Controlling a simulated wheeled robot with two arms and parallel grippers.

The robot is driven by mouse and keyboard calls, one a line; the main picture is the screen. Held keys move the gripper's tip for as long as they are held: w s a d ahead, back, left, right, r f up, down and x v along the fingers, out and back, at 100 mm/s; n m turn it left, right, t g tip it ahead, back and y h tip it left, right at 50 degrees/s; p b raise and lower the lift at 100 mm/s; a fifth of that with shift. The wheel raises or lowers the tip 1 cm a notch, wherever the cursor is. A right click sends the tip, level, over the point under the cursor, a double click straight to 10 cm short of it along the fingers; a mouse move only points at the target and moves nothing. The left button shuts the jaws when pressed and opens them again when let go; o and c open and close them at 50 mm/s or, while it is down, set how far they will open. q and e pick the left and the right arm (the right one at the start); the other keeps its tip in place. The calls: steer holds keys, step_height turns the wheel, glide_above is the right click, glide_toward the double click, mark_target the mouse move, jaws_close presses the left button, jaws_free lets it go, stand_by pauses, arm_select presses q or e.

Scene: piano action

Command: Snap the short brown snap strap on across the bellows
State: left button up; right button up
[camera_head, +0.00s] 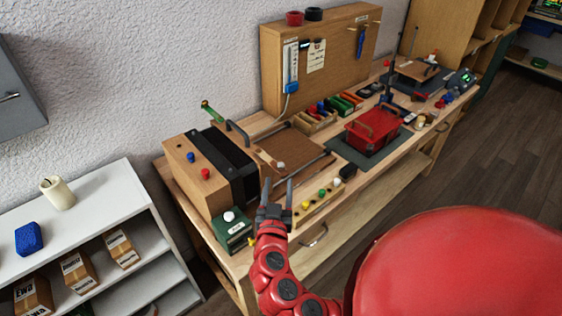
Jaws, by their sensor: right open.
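The wooden-ended instrument (190,172) stands at the left end of the workbench, with blue and red knobs on its near face. Its black bellows (222,152) show as a dark band along its right side, with a dark handle above. A small brown strip (266,160) lies just right of the bellows, by the brown mat; I cannot tell for sure that it is the short strap. My right gripper (278,188) is open and empty, fingers pointing up, right of the instrument at the bench's front. My left gripper is out of view.
A green box with a white knob (232,228) stands at the front left corner. A strip of coloured knobs (320,200) lies along the front edge. A red basket (373,128) stands on a dark mat farther right. The brown mat (293,148) is mostly clear.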

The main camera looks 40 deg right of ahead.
mark_target(271, 160)
steer(key=p+x, duration=0.4)
steer(key=x, duration=0.5)
steer(key=shift+w+d+r, duration=0.15)
steer(key=shift+w+d, duration=0.1)
steer(key=shift+w, duration=0.05)
steer(key=shift+p+x, duration=0.35)
steer(key=shift+x, duration=0.45)
jaws_close()
